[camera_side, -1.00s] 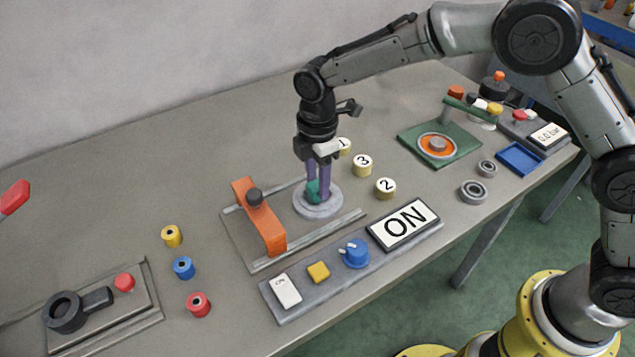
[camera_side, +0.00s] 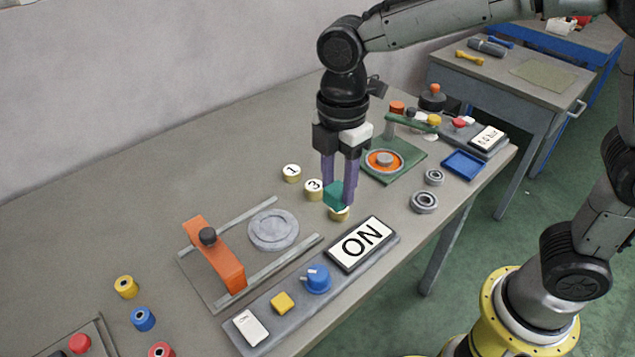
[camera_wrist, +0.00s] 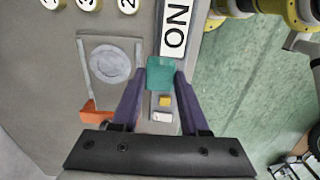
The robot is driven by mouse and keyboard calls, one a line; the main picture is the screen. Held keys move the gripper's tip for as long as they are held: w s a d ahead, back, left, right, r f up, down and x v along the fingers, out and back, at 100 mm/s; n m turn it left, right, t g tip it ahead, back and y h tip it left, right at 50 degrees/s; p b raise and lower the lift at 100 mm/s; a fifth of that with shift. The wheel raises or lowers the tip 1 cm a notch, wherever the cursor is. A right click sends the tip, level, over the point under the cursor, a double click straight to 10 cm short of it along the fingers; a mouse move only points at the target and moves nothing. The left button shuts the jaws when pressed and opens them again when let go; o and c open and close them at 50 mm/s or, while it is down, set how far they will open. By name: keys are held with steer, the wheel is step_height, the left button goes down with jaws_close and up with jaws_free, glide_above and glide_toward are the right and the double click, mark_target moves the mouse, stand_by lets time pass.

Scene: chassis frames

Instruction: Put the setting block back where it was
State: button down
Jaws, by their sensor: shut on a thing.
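My gripper (camera_side: 338,190) is shut on the teal setting block (camera_side: 335,195), held between its two purple fingers. In the wrist view the block (camera_wrist: 161,73) sits between the fingertips. In the side view the block overlaps the yellow peg marked 2 (camera_side: 341,214), which is partly hidden; the block looks held above the table, but its height is hard to tell. Pegs 1 (camera_side: 291,172) and 3 (camera_side: 314,188) stand to the left. The round grey disc (camera_side: 273,230) between two rails is bare.
An orange bridge (camera_side: 214,256) with a black knob spans the rails. In front lies a panel with an ON sign (camera_side: 362,243), blue knob (camera_side: 317,279) and yellow button (camera_side: 282,303). Bearings (camera_side: 425,202), a blue tray (camera_side: 464,163) and a green fixture (camera_side: 392,170) stand right.

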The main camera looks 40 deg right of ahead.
steer(key=shift+s+d+r+n, duration=0.15)
steer(key=shift+s+n, duration=0.1)
steer(key=shift+n, duration=0.15)
steer(key=shift+s+d+f+n, duration=0.2)
steer(key=shift+f+n, duration=0.1)
steer(key=shift+n, duration=0.1)
steer(key=s+d+f+m, duration=0.1)
steer(key=s+d+f, duration=0.1)
steer(key=d, duration=1.3)
steer(key=shift+m, duration=0.3)
steer(key=w+f, duration=0.2)
steer(key=w, duration=0.2)
steer(key=w+f, duration=0.3)
steer(key=w, duration=0.1)
steer(key=w+d+f, duration=0.1)
steer(key=w+f, duration=0.2)
steer(key=w, duration=0.2)
steer(key=shift+f, duration=0.15)
steer(key=shift+w+f, duration=0.5)
steer(key=shift+f, duration=1.6)
steer(key=shift+f, duration=0.15)
